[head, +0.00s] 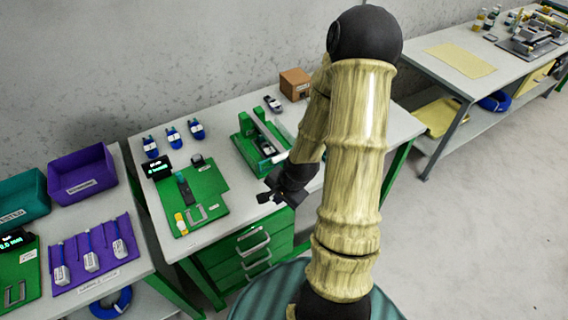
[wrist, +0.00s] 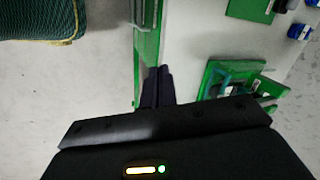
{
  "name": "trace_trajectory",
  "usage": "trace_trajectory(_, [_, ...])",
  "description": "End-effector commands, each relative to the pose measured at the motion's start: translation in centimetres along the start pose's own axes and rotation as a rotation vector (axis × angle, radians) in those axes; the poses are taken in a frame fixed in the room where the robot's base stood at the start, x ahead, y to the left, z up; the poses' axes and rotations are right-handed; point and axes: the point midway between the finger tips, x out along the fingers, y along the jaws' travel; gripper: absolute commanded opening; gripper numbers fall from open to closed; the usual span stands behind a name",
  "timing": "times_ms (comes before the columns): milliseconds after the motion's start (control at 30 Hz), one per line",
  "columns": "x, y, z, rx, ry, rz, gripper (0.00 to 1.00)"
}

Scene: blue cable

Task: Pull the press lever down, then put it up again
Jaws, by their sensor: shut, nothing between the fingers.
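The green press (head: 246,125) stands on the middle table, with an upright block and a long base. A raised green part at its back may be the lever, but I cannot tell it apart for sure. In the wrist view the green press frame (wrist: 213,72) lies right of my fingers, partly hidden by my gripper body. My gripper (head: 264,198) is in front of the press, near the table's front edge, apart from it. Its dark fingers (wrist: 158,84) are together and empty in the wrist view.
A green board (head: 207,187) with small parts lies left of the press. Several blue-topped items (head: 173,136) stand behind it. A cardboard box (head: 294,83) sits at the back. Green drawers (head: 252,244) are below the table front. Bare tabletop (head: 225,120) lies left of the press.

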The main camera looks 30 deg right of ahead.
Motion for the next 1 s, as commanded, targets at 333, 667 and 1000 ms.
trace_trajectory(333, [4.1,1.1,-3.5,0.874,-0.131,-0.289,0.0])
trace_trajectory(667, [3.4,0.8,-9.0,1.653,-0.316,-0.652,0.0])
trace_trajectory(1000, [2.9,0.9,-10.2,1.773,-0.353,-0.72,0.0])
